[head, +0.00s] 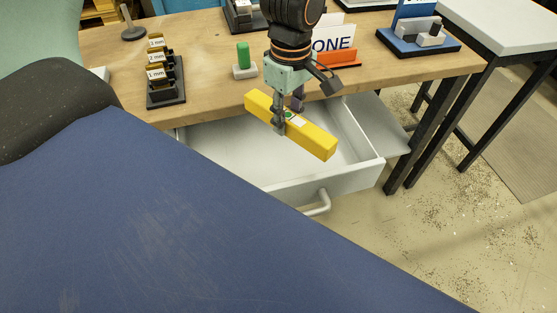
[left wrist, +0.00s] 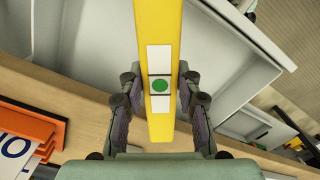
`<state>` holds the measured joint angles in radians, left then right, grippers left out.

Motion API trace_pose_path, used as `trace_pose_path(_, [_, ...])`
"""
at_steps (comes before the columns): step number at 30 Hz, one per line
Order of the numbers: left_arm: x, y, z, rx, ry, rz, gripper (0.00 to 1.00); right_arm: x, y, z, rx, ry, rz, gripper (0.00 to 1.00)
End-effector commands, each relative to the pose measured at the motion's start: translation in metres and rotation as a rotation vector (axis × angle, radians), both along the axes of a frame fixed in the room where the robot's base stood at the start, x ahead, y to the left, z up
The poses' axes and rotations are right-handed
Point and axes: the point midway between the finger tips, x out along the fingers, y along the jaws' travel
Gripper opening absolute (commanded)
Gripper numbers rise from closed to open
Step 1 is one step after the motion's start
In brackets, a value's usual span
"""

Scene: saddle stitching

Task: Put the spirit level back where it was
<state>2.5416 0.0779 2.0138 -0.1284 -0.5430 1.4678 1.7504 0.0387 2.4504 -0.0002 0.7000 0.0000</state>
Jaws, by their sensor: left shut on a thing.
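The yellow spirit level (head: 316,138) is held in my left gripper (head: 287,120), above the open, pale grey drawer (head: 340,180). The level lies slantwise, its near end to the right. In the left wrist view the level (left wrist: 158,25) runs up from between the two fingers of my left gripper (left wrist: 160,112), with a white label and green dot on its face. The drawer (left wrist: 90,50) shows behind it, its floor bare where visible. My right gripper is not in view.
The wooden bench top (head: 205,60) is above the drawer. It carries a rack of gauge blocks (head: 165,75), a green peg on a white base (head: 243,62), an orange sign holder (head: 340,60) and a blue stand (head: 415,45). A large blue surface (head: 180,220) fills the foreground.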

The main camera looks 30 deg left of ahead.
Motion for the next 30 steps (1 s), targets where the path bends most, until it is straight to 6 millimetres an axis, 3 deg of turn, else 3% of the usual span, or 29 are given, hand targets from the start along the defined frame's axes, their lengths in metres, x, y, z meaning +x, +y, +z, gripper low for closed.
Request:
trace_pose_path(6, [0.002, 0.013, -0.024, 0.001, -0.003, 0.323, 0.00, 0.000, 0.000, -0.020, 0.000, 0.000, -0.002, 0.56])
trace_pose_path(13, [0.005, 0.022, -0.039, 0.003, -0.008, 0.571, 0.00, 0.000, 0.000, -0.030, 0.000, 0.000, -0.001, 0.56])
trace_pose_path(17, [0.006, 0.023, -0.043, 0.004, -0.009, 0.632, 0.00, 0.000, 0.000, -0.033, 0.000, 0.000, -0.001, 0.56])
trace_pose_path(25, [0.005, 0.024, -0.089, 0.005, -0.006, 0.643, 0.00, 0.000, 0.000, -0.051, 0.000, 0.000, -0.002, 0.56])
trace_pose_path(30, [0.005, 0.023, -0.104, 0.004, -0.008, 0.642, 0.00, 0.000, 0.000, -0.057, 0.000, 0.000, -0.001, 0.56])
